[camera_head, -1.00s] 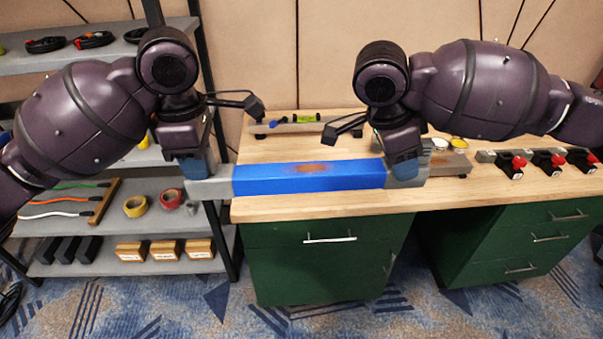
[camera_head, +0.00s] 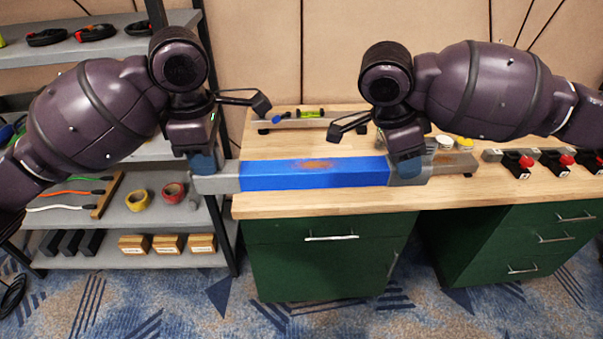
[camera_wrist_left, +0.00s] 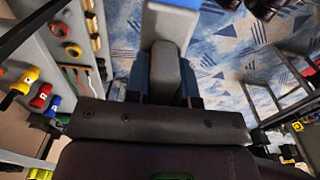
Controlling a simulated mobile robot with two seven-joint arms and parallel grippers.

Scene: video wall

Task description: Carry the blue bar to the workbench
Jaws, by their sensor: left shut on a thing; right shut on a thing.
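The blue bar (camera_head: 300,176) has a blue middle with a brown patch and grey ends. It is level and in front of or over the front part of the workbench (camera_head: 265,205); I cannot tell the gap. My left gripper (camera_head: 205,172) is shut on the grey left end. My right gripper (camera_head: 407,170) is shut on the grey right end. In the left wrist view the grey end (camera_wrist_left: 166,75) lies between the left gripper's fingers (camera_wrist_left: 165,90), with carpet below.
A shelf rack (camera_head: 150,215) with tape rolls and boxes stands left of the bench. Green drawers (camera_head: 315,265) are below.

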